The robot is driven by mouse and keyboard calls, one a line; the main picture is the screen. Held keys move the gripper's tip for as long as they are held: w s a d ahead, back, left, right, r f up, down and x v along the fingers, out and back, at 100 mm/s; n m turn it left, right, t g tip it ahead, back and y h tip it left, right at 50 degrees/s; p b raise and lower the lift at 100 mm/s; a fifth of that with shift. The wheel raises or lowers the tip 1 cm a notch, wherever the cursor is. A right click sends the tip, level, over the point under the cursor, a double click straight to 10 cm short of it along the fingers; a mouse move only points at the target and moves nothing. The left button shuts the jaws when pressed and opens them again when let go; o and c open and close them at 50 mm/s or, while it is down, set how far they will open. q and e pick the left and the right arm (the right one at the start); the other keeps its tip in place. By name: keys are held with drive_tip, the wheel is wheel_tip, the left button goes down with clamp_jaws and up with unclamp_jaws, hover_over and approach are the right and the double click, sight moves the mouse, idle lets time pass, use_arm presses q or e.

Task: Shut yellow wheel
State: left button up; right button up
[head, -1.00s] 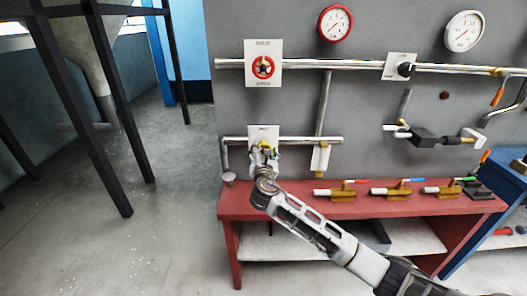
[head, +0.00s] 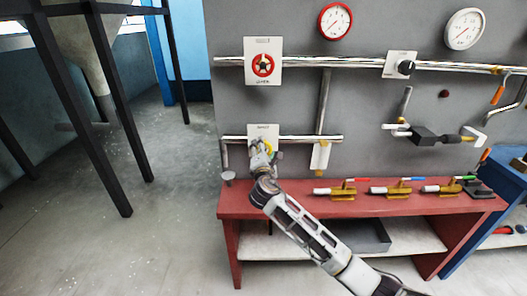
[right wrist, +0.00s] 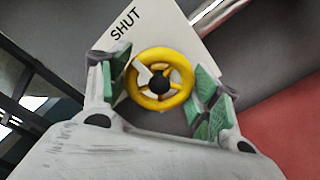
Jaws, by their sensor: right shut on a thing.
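The yellow wheel (right wrist: 187,90) is a round handwheel with a dark hub on a white placard (right wrist: 168,28) that reads SHUT in the right wrist view. In the head view the yellow wheel (head: 269,144) is partly hidden behind my right gripper (head: 261,151), low on the grey panel. In the right wrist view the green-padded fingers of my right gripper (right wrist: 161,90) are on opposite sides of the wheel, shut on its rim. My left gripper is not in view.
A red wheel (head: 263,65) on its own placard is above. Pipes (head: 345,64) cross the panel. A red bench (head: 300,207) below carries several small valves, such as one with a red handle (head: 343,189). The floor at left is clear beside black legs (head: 95,110).

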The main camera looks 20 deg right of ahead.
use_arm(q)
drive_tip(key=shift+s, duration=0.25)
use_arm(e)
drive_tip(key=o, duration=1)
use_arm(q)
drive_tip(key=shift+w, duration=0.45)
use_arm(e)
drive_tip(key=v, duration=1.2)
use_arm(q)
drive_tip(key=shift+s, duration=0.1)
